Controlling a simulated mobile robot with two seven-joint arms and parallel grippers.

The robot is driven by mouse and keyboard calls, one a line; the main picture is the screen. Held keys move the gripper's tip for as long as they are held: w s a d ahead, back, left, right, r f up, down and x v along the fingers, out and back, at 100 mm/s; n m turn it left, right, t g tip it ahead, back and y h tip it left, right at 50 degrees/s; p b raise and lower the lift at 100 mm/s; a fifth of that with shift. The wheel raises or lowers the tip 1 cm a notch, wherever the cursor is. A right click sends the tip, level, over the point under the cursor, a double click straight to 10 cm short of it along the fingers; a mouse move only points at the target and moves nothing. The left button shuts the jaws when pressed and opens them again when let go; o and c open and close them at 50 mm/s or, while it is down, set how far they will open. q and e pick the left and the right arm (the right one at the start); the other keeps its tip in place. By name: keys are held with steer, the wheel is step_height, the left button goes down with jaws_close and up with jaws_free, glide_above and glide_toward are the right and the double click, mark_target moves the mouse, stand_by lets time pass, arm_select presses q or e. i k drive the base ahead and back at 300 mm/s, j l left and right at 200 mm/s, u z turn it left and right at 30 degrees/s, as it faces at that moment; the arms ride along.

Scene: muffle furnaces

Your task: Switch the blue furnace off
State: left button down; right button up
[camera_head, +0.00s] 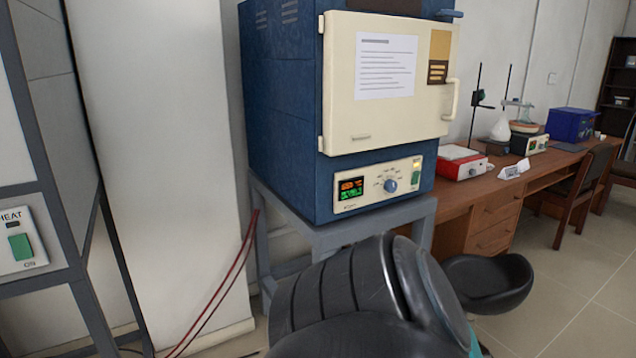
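The blue furnace (280,110) stands on a grey metal stand (335,238) in the middle of the head view. Its cream door (345,120) is shut and carries a printed sheet and a yellow label. Below the door is a cream control panel. Its display (351,188) is lit with orange and green digits. A blue knob (390,186) sits right of the display. A small rocker switch (416,178) with green on it is at the panel's right end; its position is too small to tell. Neither gripper is in view.
A large black grooved shape fills the lower middle, in front of the stand. A black stool (488,282) stands right of it. A wooden bench (490,205) with lab devices runs right. Another unit with a green HEAT switch (20,246) is at the left edge. Red cables hang left.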

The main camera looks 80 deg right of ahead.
mark_target(415, 174)
steer(key=z, duration=2.95)
